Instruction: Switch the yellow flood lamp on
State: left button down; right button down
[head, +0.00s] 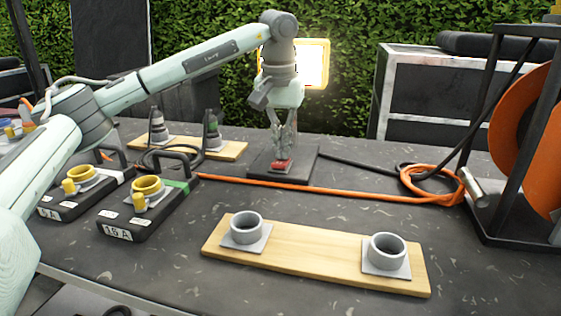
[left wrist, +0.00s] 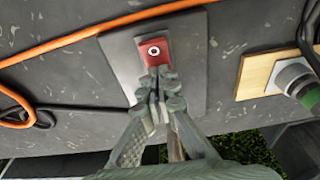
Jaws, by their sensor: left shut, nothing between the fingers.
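The yellow flood lamp (head: 325,62) stands behind the table's far edge, partly hidden by my left arm, and its panel glows bright white. A red switch (head: 283,166) sits on a dark base plate (head: 308,160); the left wrist view shows it as a red block (left wrist: 154,52) with a white ring on top. My left gripper (head: 285,155) points down at the red switch with its fingers closed and empty. In the left wrist view the fingertips (left wrist: 158,75) are at the near edge of the switch; I cannot tell whether they touch it. My right gripper is not in view.
Two black boxes with yellow sockets (head: 149,192) stand at left. A board with two grey rings (head: 312,255) lies in front. A board with two plugs (head: 230,150) is behind. An orange cable (head: 330,190) crosses the table to an orange reel (head: 530,140) at right.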

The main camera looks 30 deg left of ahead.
pick_arm(q)
notch_tip(320, 180, up, 2)
jog(key=shift+r+p, duration=0.2)
jog(key=shift+p, duration=0.75)
jog(key=shift+r+p, duration=0.45)
jog(key=shift+r, duration=1.75)
